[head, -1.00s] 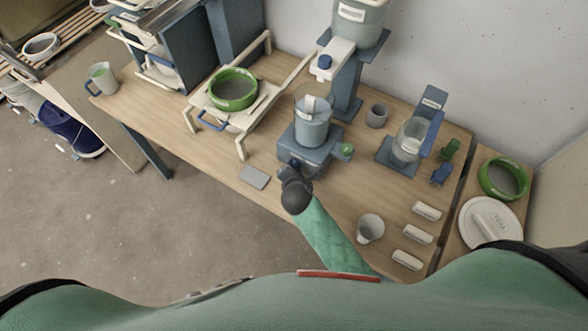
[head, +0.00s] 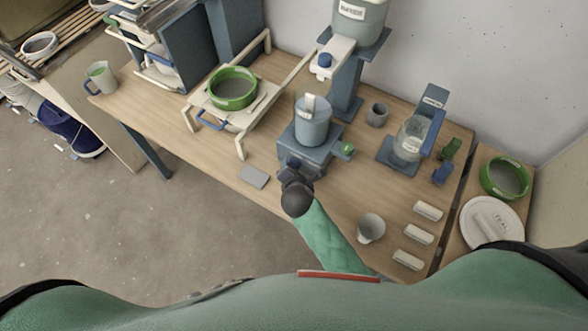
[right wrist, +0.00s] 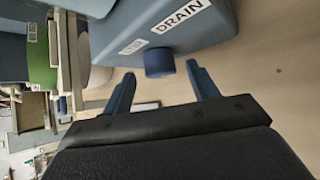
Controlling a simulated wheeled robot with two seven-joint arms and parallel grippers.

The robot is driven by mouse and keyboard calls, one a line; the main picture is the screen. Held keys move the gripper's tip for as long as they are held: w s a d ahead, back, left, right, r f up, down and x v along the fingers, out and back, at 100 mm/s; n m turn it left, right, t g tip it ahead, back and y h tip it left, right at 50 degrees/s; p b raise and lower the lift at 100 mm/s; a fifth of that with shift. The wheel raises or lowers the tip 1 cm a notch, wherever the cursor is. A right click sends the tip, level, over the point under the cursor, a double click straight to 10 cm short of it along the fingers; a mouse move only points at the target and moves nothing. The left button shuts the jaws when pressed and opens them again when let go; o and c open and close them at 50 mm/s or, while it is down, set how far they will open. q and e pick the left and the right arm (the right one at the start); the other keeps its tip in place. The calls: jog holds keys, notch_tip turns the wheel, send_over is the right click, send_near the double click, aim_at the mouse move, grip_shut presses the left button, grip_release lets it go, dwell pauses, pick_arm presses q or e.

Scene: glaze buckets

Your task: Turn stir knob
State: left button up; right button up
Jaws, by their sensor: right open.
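The blue-grey stirring stand (head: 309,153) stands near the table's front edge with a blue-grey bucket (head: 312,128) on it. In the right wrist view its front (right wrist: 190,32) carries a label reading DRAIN and a smaller label too blurred to read. A dark blue round knob (right wrist: 159,63) sticks out below these labels. My right gripper (right wrist: 161,76) is open, with one finger on each side of the knob and visible gaps between. In the head view my right gripper (head: 291,170) is at the stand's front and hides the knob. My left gripper is not in view.
A green knob (head: 347,149) sits at the stand's right side. A grey slab (head: 254,177) lies left of my gripper. A cup (head: 370,228) and several white blocks (head: 418,234) are to the right. A white rack with a green sieve (head: 233,89) stands left.

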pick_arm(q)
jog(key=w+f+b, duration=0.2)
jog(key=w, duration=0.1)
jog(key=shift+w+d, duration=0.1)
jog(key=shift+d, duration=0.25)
pick_arm(e)
jog(key=v, duration=0.6)
jog(key=shift+s, duration=0.15)
jog(key=shift+d+r, duration=0.1)
